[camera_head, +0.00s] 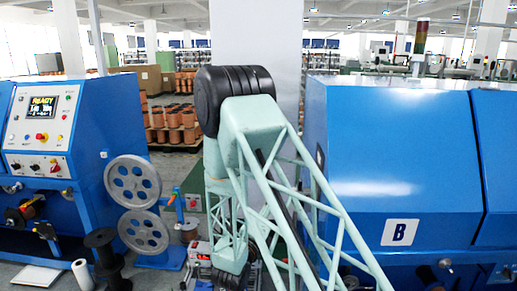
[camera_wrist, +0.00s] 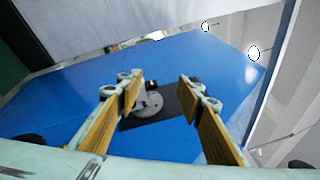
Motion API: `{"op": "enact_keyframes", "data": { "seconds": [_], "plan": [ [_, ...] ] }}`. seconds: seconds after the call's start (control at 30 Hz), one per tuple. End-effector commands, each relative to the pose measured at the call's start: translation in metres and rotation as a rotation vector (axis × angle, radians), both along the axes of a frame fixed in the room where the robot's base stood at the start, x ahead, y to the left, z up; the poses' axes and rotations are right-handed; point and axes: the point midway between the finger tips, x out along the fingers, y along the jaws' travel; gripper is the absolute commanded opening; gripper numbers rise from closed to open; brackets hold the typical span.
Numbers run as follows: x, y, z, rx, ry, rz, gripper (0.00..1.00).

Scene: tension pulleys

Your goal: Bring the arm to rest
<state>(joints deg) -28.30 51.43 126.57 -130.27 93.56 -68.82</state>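My gripper (camera_wrist: 158,88) shows in the wrist view with its two fingers well apart, so it is open. Nothing is between the fingertips. Beyond them is a blue surface (camera_wrist: 70,100) with a dark plate (camera_wrist: 174,110) that carries a grey round part. I cannot tell how far the fingers are from it. In the head view my pale green arm reaches forward in the middle of the picture, with its far end low down. The gripper itself cannot be made out there.
A blue machine with a control panel (camera_head: 42,112) stands at the left, with two grey pulley wheels (camera_head: 133,181) beside it. A blue machine marked B (camera_head: 375,150) stands close at the right. A white pillar (camera_head: 256,40) and pallets of copper spools (camera_head: 173,120) are behind.

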Motion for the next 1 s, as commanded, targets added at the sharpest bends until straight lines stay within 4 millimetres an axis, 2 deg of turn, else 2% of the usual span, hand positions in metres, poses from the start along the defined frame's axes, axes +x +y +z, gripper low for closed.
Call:
{"op": "enact_keyframes", "data": {
  "seconds": [0.1,0.47,0.77,1.0],
  "plan": [
    [-0.007,-0.031,0.026,0.056,-0.025,-0.071,0.34],
    [-0.041,-0.119,0.087,0.236,-0.105,-0.283,0.34],
    [-0.085,-0.185,0.128,0.395,-0.186,-0.455,0.34],
    [-0.127,-0.23,0.153,0.528,-0.261,-0.588,0.34]
  ]
}}
